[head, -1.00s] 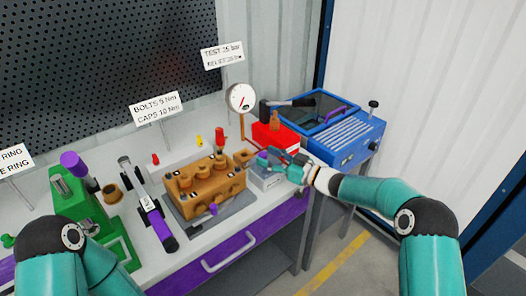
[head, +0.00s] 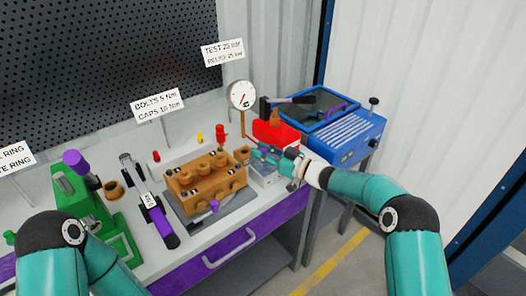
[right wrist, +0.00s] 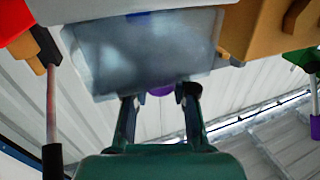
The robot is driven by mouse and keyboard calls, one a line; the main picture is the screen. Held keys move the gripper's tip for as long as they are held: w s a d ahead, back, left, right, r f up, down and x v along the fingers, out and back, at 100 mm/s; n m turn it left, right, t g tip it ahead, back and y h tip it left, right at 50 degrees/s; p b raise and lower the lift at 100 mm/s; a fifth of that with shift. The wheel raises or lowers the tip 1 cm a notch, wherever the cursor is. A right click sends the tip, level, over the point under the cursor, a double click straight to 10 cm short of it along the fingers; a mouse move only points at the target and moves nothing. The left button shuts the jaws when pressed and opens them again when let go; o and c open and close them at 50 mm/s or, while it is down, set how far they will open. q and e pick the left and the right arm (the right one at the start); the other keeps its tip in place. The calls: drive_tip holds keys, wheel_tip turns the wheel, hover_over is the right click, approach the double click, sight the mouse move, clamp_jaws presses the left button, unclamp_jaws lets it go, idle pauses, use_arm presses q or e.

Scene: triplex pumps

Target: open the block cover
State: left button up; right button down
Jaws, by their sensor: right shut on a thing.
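A small light-grey box (head: 266,177), which I take to be the block with the cover, stands at the right end of the bench, beside the orange-brown pump block (head: 207,187). My right gripper (head: 258,151) reaches over it from the right. In the right wrist view a cloudy grey panel (right wrist: 150,55) spans the space before the fingers. My right gripper (right wrist: 160,92) is shut on a purple knob (right wrist: 160,91) at the panel's near edge. The fingers partly hide the knob. I cannot tell how far the cover is tilted. My left gripper is outside the views.
A pressure gauge (head: 242,96) on a post and a red box (head: 275,135) stand close behind the right gripper. A blue machine (head: 340,135) is to the right. A green press (head: 88,215) and a purple-handled tool (head: 158,220) occupy the left bench.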

drive_tip(key=shift+w+d+r, duration=0.1)
drive_tip(key=shift+d, duration=0.1)
drive_tip(key=shift+w+d+r+m+t, duration=0.25)
drive_tip(key=shift+d+m, duration=0.1)
drive_tip(key=shift+m, duration=0.3)
drive_tip(key=shift+w+d+r+m+t, duration=0.2)
drive_tip(key=shift+d+m, duration=0.1)
drive_tip(key=shift+m, duration=0.35)
drive_tip(key=shift+w+d+r+m+t+y+b, duration=0.25)
drive_tip(key=shift+d+m, duration=0.2)
drive_tip(key=shift+m, duration=0.35)
drive_tip(key=shift+w+d+r+m+t+b, duration=0.1)
drive_tip(key=shift+w+d+m+t+b, duration=0.15)
drive_tip(key=shift+w+d+m, duration=0.4)
drive_tip(key=shift+w+d+r+m+t+y+b, duration=0.15)
drive_tip(key=shift+d+m+b, duration=0.1)
drive_tip(key=shift+m, duration=0.7)
